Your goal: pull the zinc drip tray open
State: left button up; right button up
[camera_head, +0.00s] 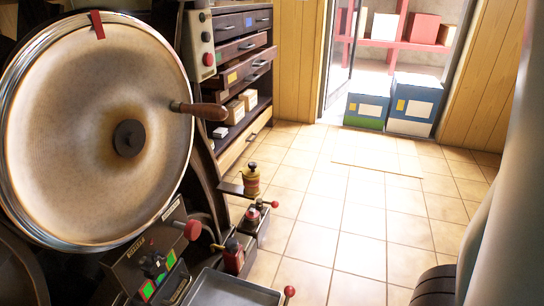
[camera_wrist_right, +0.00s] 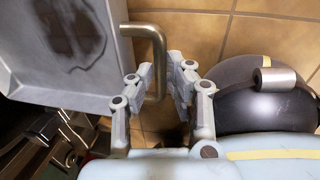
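The zinc drip tray (camera_wrist_right: 85,80) is a grey metal tray with a dark stain on its floor, at the upper left of the right wrist view. A bent metal handle (camera_wrist_right: 158,48) stands out from its right side. My right gripper (camera_wrist_right: 160,72) is open, with one finger on each side of the handle bar. I cannot tell if either finger touches it. In the head view the tray (camera_head: 230,290) shows at the bottom edge, under the press, its near part cut off. Neither gripper shows in the head view.
A large round press wheel (camera_head: 80,150) with a wooden handle fills the left. Red-knobbed levers (camera_head: 289,292) and small canisters (camera_head: 251,180) stand near the tray. A drawer cabinet (camera_head: 240,60) is behind, and blue boxes (camera_head: 412,105) stand at the doorway. The tiled floor at centre right is clear.

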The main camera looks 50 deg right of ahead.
jog(key=shift+o, duration=0.3)
jog(key=shift+r, duration=0.15)
notch_tip(320, 180, up, 12)
jog(key=s, duration=0.2)
jog(key=shift+d+f, duration=0.25)
jog(key=shift+d, duration=0.15)
dwell(0.3)
jog(key=shift+s, duration=0.1)
